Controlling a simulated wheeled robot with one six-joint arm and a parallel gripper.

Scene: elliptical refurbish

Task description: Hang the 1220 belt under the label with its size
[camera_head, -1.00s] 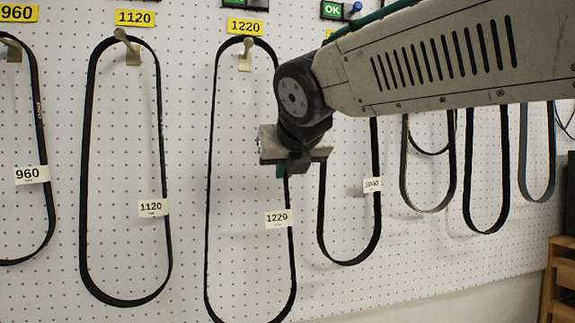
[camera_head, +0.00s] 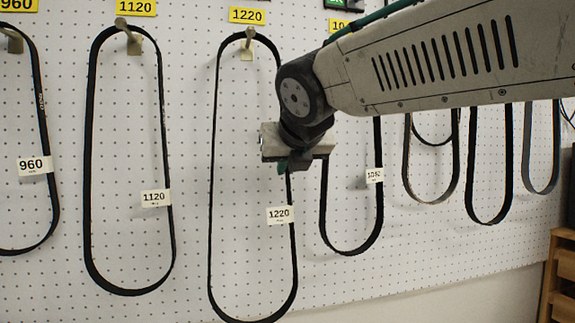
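The 1220 belt (camera_head: 212,190) is a long black loop with a white 1220 tag (camera_head: 280,215) on its right strand. It hangs from a peg (camera_head: 248,40) under the yellow 1220 label (camera_head: 247,15). My gripper (camera_head: 290,163) is in front of the belt's right strand, below my arm's wrist joint. The upper part of that strand passes behind my wrist. The fingers are seen from behind and small, so I cannot tell whether they touch the strand or are open.
The 1120 belt (camera_head: 88,170) hangs left under its label (camera_head: 136,8), and the 960 belt (camera_head: 44,110) hangs further left. Several more belts, including one tagged about 1080 (camera_head: 379,215), hang to the right behind my arm. A wooden shelf (camera_head: 560,280) stands at lower right.

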